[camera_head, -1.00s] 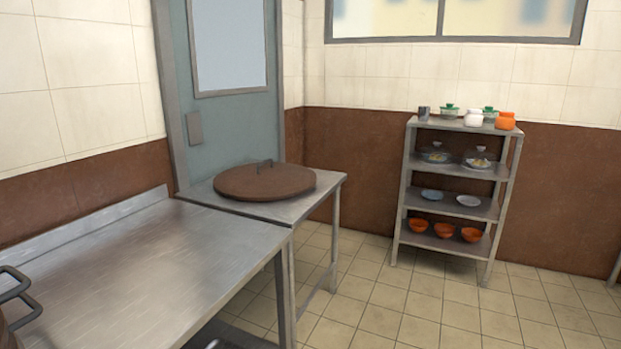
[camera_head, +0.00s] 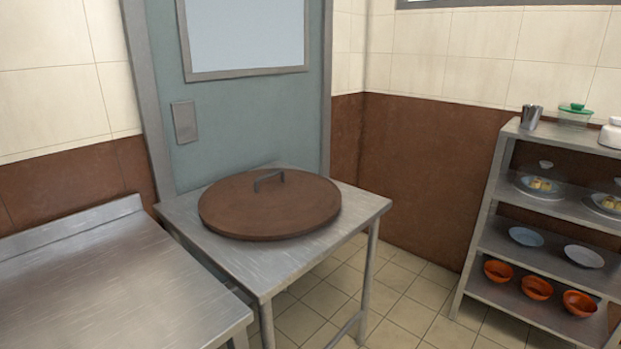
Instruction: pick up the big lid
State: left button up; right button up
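The big lid (camera_head: 270,212) is a round, flat, brown disc with a dark grey arched handle (camera_head: 268,178) on top. It lies flat, handle up, on a small steel table (camera_head: 300,262) in front of the blue-grey door. The lid covers much of the tabletop. Neither of my grippers shows in the head view, and nothing touches the lid.
A longer steel counter (camera_head: 110,285) with a raised back edge stands at the left, beside the small table. A metal shelf rack (camera_head: 540,262) with plates, orange bowls (camera_head: 537,288) and jars stands at the right. Tiled floor (camera_head: 405,300) is free between table and rack.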

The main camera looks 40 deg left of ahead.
aim_at(265, 204)
jog(key=i, duration=1.15)
jog(key=i+l+u, duration=0.15)
jog(key=i, duration=1)
jog(key=u, duration=0.5)
jog(key=i+u, duration=0.1)
jog(key=u, duration=0.35)
jog(key=l+u, duration=0.1)
jog(key=u, duration=0.4)
jog(key=i+l+u, duration=0.1)
jog(key=u, duration=0.9)
jog(key=l, duration=0.1)
